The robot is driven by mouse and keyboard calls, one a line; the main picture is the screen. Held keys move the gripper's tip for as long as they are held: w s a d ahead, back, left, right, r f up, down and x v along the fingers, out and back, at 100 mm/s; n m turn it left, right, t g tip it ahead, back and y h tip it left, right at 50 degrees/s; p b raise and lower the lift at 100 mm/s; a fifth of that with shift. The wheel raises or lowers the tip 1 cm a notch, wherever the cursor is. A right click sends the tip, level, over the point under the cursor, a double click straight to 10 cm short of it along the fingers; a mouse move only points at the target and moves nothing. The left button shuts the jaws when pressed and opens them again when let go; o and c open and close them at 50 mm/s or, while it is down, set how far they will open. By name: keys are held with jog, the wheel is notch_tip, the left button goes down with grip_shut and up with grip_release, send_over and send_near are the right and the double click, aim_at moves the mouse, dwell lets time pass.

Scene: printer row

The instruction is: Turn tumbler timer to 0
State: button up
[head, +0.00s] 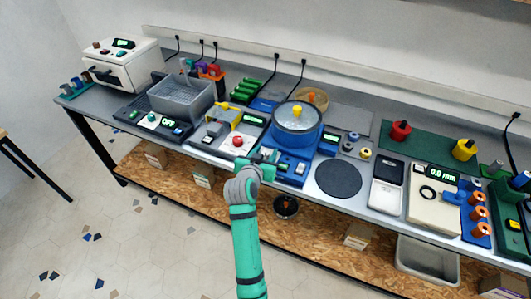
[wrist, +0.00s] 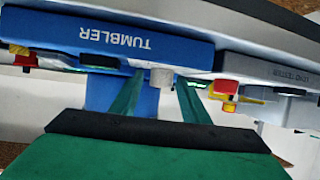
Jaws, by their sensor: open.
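The tumbler (head: 318,134) is a blue machine with a round clear-lidded drum and a yellow knob on top, at the middle of the bench. Its blue body, labelled TUMBLER (wrist: 125,42), appears upside down in the wrist view. A small grey knob (wrist: 161,77) projects near the label; I take it for the timer, but its setting cannot be read. My gripper (head: 258,160) is at the tumbler's front edge. In the wrist view my gripper (wrist: 159,98) is open, with one green finger on each side of the knob. I cannot tell whether they touch it.
The grey load tester (wrist: 270,72), with a red and yellow part, is beside the tumbler. In the head view, a red button (head: 238,141) is left of my gripper and a dark round pad (head: 339,179) is to its right. Open floor (head: 170,240) lies in front.

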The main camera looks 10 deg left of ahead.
jog(key=shift+c, duration=0.7)
jog(key=c, duration=0.9)
jog(key=shift+n+y, duration=0.3)
jog(key=shift+y, duration=0.1)
jog(key=shift+n+y, duration=0.5)
jog(key=shift+y, duration=0.1)
jog(key=n+g+y, duration=0.1)
jog(key=n+y, duration=0.3)
jog(key=y, duration=0.1)
jog(key=shift+d+n, duration=0.1)
jog(key=shift+n, duration=0.3)
jog(key=n+g+y, duration=0.1)
jog(key=n+y, duration=0.1)
jog(key=n+g+y, duration=0.2)
jog(key=n+y, duration=0.1)
jog(key=shift+g+y, duration=0.3)
jog(key=shift+f+n, duration=0.1)
jog(key=shift+n, duration=0.2)
jog(key=o, duration=1)
